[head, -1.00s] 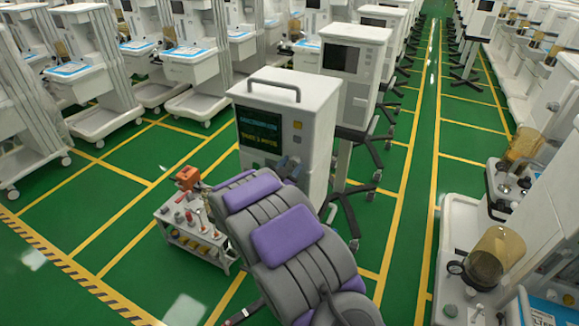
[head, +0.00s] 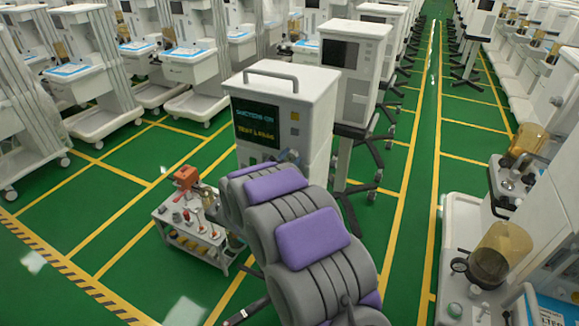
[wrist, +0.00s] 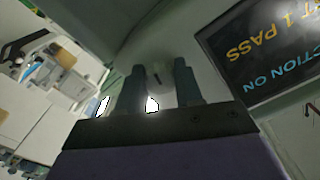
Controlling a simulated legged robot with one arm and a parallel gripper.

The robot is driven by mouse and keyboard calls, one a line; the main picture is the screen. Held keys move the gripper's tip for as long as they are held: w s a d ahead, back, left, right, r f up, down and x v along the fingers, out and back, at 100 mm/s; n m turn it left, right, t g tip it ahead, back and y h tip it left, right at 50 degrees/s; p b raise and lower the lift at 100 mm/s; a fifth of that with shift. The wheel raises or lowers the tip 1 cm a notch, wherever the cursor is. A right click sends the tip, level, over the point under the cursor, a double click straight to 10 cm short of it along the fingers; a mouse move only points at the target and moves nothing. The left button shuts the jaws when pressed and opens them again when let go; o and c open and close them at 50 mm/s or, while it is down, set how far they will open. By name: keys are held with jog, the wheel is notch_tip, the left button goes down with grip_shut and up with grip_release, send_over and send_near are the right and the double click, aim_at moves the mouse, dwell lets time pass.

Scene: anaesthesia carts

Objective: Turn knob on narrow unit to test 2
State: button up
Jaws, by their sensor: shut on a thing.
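The narrow unit (head: 318,120) is a tall white box with a top handle, standing just beyond my arm in the head view. Its dark screen (head: 257,124) shows a cyan line and a yellow line. In the wrist view the screen (wrist: 265,45) is upside down, with "1 PASS" and "ON" legible. A pale knob (wrist: 157,74) with a short dark mark sits between the two dark fingers of my gripper (wrist: 159,72), which is shut on it. In the head view my gripper (head: 290,157) is small beside the unit's front, and my arm hides the unit's lower front.
A low cart (head: 163,213) with an orange item (head: 186,177) and small bottles stands left of my arm. More white machines line the back and the right side. Green floor with yellow lines is open at left and along the right aisle.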

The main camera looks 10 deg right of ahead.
jog(key=m+b, duration=0.1)
jog(key=b, duration=0.1)
jog(key=m+b, duration=0.4)
jog(key=shift+a+f, duration=0.15)
jog(key=shift+f, duration=0.1)
jog(key=m+b, duration=0.3)
jog(key=shift+r, duration=0.15)
jog(key=shift+m, duration=0.3)
jog(key=o, duration=1)
jog(key=shift+r, duration=0.15)
jog(key=shift+o, duration=0.2)
jog(key=p+v, duration=0.2)
jog(key=v, duration=1.5)
jog(key=shift+a, duration=0.2)
